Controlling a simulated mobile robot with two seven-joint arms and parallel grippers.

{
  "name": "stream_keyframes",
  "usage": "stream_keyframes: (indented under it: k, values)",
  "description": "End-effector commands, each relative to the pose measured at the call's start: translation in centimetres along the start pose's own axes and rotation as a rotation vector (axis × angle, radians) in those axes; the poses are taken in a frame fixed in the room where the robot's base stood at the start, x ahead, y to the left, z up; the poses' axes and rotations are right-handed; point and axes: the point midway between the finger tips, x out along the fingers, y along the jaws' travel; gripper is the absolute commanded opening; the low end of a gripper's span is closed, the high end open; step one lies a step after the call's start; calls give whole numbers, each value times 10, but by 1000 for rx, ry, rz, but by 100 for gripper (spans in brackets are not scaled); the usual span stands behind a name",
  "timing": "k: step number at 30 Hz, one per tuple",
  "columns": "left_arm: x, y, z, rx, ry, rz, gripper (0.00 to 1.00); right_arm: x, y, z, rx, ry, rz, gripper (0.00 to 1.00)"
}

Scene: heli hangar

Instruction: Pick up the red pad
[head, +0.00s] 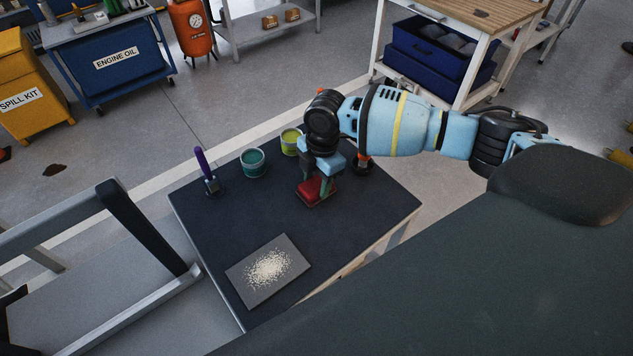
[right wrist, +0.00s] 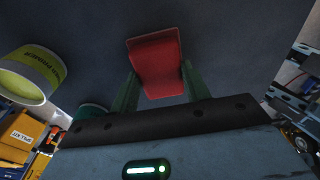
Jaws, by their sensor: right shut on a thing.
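The red pad (head: 316,190) is on the dark table (head: 222,238), toward its far right part, and its lower edge looks at or very near the surface. My right gripper (head: 317,184) reaches down from above and is shut on the red pad. In the right wrist view the red pad (right wrist: 156,66) sits between the two green fingers (right wrist: 158,92). Whether it touches the table cannot be told. My left gripper is not in view.
A teal tin (head: 254,163), a yellow-green tin (head: 291,142) and a purple-handled tool (head: 206,172) stand along the far edge. A grey plate (head: 240,276) with pale grains lies at the near side. A dark round item (head: 362,166) is right of the gripper. The table's middle is clear.

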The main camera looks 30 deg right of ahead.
Motion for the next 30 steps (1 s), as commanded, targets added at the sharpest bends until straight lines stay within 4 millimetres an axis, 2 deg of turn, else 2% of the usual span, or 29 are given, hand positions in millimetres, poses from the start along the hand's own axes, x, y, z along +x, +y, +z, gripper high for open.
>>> stream_keyframes:
  k: [5, 9, 21, 30]
  values:
    - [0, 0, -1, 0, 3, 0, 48, -15, 1, -1, 0, 0, 3, 24]
    - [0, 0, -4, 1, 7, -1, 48, -36, 1, -4, -1, 1, 4, 24]
    - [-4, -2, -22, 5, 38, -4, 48, -37, -77, -46, -4, 1, 1, 24]
    - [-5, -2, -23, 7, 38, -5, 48, -38, -124, -72, -3, 1, 0, 24]
